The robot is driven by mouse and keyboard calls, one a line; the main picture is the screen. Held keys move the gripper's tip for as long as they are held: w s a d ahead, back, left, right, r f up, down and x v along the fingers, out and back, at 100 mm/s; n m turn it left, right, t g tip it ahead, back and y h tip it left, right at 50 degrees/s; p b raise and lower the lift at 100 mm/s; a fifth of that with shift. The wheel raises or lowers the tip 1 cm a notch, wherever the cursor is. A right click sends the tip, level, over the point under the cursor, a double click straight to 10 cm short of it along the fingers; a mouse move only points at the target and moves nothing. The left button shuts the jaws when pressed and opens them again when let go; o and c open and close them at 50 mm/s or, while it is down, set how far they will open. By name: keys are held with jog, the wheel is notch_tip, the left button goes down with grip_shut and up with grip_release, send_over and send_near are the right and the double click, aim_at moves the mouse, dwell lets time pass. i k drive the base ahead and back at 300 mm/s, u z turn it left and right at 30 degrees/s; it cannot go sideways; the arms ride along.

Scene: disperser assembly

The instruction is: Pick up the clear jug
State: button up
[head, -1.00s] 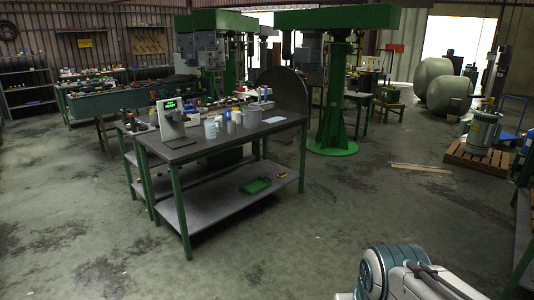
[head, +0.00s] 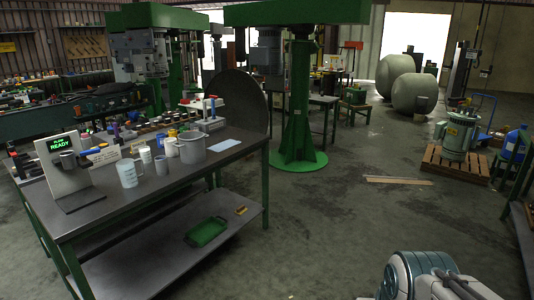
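A pale, translucent jug (head: 128,174) with a side handle stands upright on the dark top of the green-legged workbench (head: 98,218), in the left part of the head view. It looks like the clear jug. A small grey cup (head: 161,165) stands just right of it, and a white container (head: 145,154) just behind. A larger grey pot (head: 192,149) stands farther right. Part of my arm shows at the bottom right, well away from the bench. My gripper is outside the picture.
A stand with a green "READY" display (head: 62,160) is left of the jug. A light blue sheet (head: 224,145) lies at the bench's right end. The lower shelf holds a green tray (head: 206,232). A green machine column (head: 299,105) stands behind. Open floor (head: 330,225) lies right of the bench.

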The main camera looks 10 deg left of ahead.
aim_at(126, 168)
jog(key=u, duration=0.1)
jog(key=i, duration=1.9)
jog(key=u, duration=1.05)
jog(key=i, duration=1.5)
jog(key=u, duration=1.25)
jog(key=i, duration=0.55)
jog(key=u, duration=0.2)
